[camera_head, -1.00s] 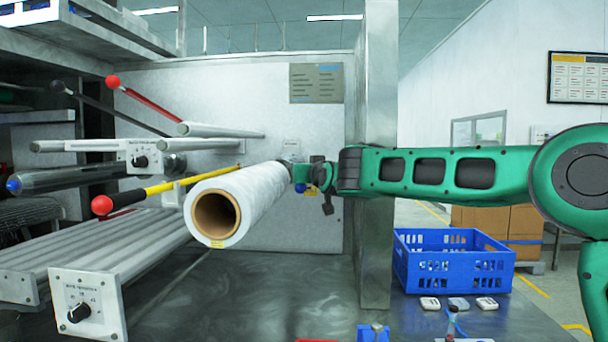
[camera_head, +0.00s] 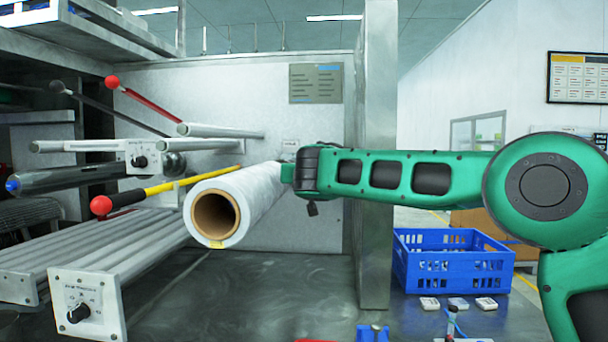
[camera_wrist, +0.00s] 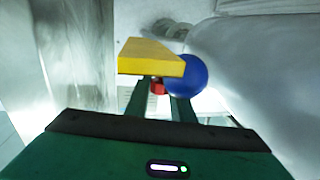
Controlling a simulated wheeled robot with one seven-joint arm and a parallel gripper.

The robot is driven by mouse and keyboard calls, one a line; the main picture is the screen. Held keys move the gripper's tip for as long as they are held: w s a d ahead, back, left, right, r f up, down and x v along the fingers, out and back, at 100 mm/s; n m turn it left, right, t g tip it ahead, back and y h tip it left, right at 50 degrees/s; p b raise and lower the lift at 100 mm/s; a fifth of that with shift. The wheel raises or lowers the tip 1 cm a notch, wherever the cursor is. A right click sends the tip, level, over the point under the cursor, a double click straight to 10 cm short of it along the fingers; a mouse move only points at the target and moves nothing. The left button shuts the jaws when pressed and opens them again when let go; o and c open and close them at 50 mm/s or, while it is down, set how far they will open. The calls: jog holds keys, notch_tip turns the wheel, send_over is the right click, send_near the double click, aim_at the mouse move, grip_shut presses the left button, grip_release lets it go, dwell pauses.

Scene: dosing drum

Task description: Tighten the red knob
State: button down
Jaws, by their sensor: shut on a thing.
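In the wrist view a small red part, which I take for the red knob (camera_wrist: 157,87), shows between the two fingers of my gripper (camera_wrist: 158,98). The fingers stand on either side of it and are shut on it. Most of the knob is hidden under a yellow bar (camera_wrist: 150,60). A blue ball (camera_wrist: 185,76) sits just right of the bar and overlaps the right finger. In the head view the knob and my fingers are hidden behind my green arm, near the far end of the white film roll (camera_head: 255,195).
Levers with red balls (camera_head: 102,205) stick out left of the roll. A steel post (camera_head: 376,240) stands close behind my arm. A blue crate (camera_head: 453,262) is to the right. The steel table (camera_head: 270,290) below the roll is mostly bare.

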jog(key=shift+r, duration=0.15)
jog(key=c, duration=1.5)
grip_release()
jog(key=shift+c, duration=0.2)
jog(key=s+d, duration=0.1)
jog(key=s, duration=0.9)
jog(key=shift+s+d, duration=0.25)
jog(key=shift+d, duration=0.05)
